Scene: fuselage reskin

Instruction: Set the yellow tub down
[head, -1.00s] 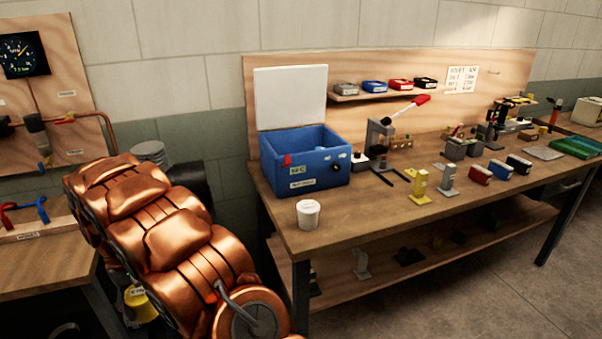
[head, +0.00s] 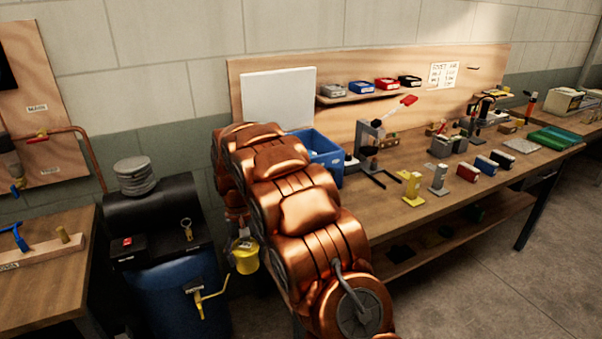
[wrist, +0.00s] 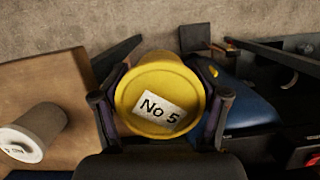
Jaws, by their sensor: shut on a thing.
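The yellow tub (head: 246,258) hangs below my copper arm in the head view, in front of the gap between the blue drum and the workbench. In the wrist view its round yellow lid (wrist: 150,78) faces the camera, with a white label reading "No 5". My gripper (wrist: 160,104) is shut on the tub, one dark finger on each side. The tub is held in the air, over the floor at the bench's left end.
A white tub (wrist: 40,130) stands on the workbench (head: 400,228); my arm hides it in the head view. A blue bin (head: 325,158) sits partly behind my arm. The blue drum (head: 180,285) stands left of the tub. The bench's front strip has free room.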

